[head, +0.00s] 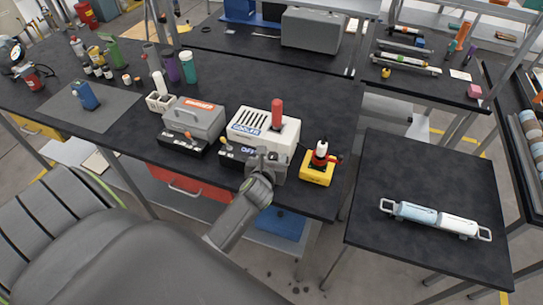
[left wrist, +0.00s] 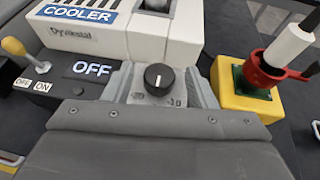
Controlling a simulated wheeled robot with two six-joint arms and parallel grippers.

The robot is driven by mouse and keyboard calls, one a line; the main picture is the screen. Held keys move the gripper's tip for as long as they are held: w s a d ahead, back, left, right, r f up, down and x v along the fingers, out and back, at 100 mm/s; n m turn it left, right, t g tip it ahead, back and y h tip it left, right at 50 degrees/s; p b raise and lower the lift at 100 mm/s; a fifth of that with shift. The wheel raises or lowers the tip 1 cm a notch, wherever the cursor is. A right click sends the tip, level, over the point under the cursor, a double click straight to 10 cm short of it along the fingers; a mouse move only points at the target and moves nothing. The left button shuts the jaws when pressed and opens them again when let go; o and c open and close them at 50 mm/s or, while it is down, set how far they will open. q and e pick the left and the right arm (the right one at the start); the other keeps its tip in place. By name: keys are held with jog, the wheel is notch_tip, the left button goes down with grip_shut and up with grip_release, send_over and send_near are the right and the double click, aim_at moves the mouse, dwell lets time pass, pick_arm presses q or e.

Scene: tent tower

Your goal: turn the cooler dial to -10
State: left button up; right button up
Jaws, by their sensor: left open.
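The white cooler (head: 262,130) stands near the front edge of the long black table. Its blue "COOLER" label (left wrist: 80,14) and a display reading OFF (left wrist: 92,69) show in the left wrist view. The black cooler dial (left wrist: 158,79) has a white pointer line; a partly hidden "-10" is printed below it to the right. My left gripper (head: 268,158) is open at the cooler's front. In the left wrist view its grey fingers (left wrist: 161,85) stand on either side of the dial, apparently apart from it. My right gripper is not in view.
A yellow-knobbed lever (left wrist: 14,48) with OFF and ON labels sits left of the display. A yellow block (head: 317,175) with a red-and-white piece stands close right. A grey box unit (head: 196,118) stands left. A side table (head: 400,260) holds a blue-and-white cylinder (head: 435,219).

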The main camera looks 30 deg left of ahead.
pick_arm(q)
jog(key=shift+s, duration=0.1)
jog(key=shift+c, duration=1.2)
jog(key=c, duration=0.7)
jog(key=shift+c, duration=0.2)
